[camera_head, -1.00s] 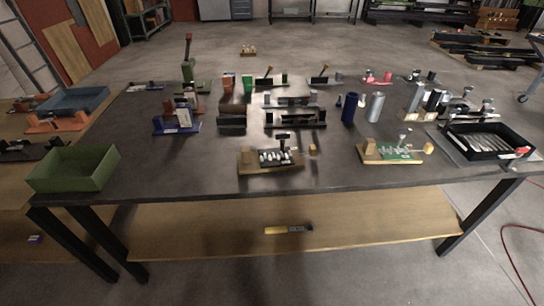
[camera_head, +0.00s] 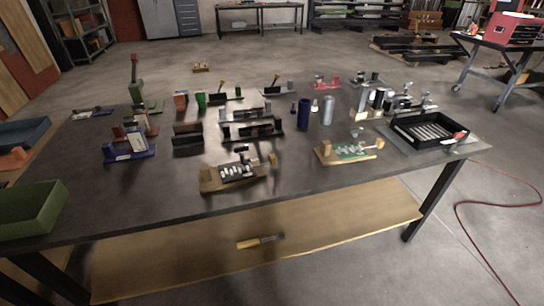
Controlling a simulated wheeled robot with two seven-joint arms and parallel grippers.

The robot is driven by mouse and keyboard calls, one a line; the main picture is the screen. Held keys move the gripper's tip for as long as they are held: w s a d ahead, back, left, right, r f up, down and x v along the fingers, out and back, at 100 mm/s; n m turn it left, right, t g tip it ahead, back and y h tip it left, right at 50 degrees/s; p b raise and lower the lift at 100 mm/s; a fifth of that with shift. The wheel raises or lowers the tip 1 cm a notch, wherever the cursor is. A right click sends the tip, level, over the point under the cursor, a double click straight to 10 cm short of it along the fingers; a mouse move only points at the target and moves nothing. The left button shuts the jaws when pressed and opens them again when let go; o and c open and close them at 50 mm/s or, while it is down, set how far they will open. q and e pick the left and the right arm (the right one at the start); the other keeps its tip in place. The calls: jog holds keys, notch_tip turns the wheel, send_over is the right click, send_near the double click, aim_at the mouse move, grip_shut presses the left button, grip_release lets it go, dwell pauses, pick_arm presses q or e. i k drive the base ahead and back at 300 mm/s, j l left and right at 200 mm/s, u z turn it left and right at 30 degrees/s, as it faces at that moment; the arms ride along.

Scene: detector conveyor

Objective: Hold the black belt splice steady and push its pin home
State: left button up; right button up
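A black unit with pale segments (camera_head: 237,172), which looks like the black belt splice, sits on a wooden base (camera_head: 212,184) near the front edge of the table. A small wooden block or knob (camera_head: 273,160) shows at its right end; I cannot tell whether this is the pin's head or how deep any pin sits. A similar green unit (camera_head: 350,152) on a wooden base stands to its right, with a wooden knob (camera_head: 379,143) at its right end. Neither of my grippers is in view.
The dark table (camera_head: 290,178) has clear room along its front edge. A green bin (camera_head: 30,212) stands at the left and a black tray (camera_head: 398,130) at the right. A blue cylinder (camera_head: 304,115) and a grey cylinder (camera_head: 328,111) stand behind. A yellow-handled tool (camera_head: 248,243) lies on the lower shelf.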

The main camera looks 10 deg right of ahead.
aim_at(272, 158)
jog(key=i+l+u, duration=0.45)
jog(key=i+l, duration=0.2)
jog(key=i, duration=0.1)
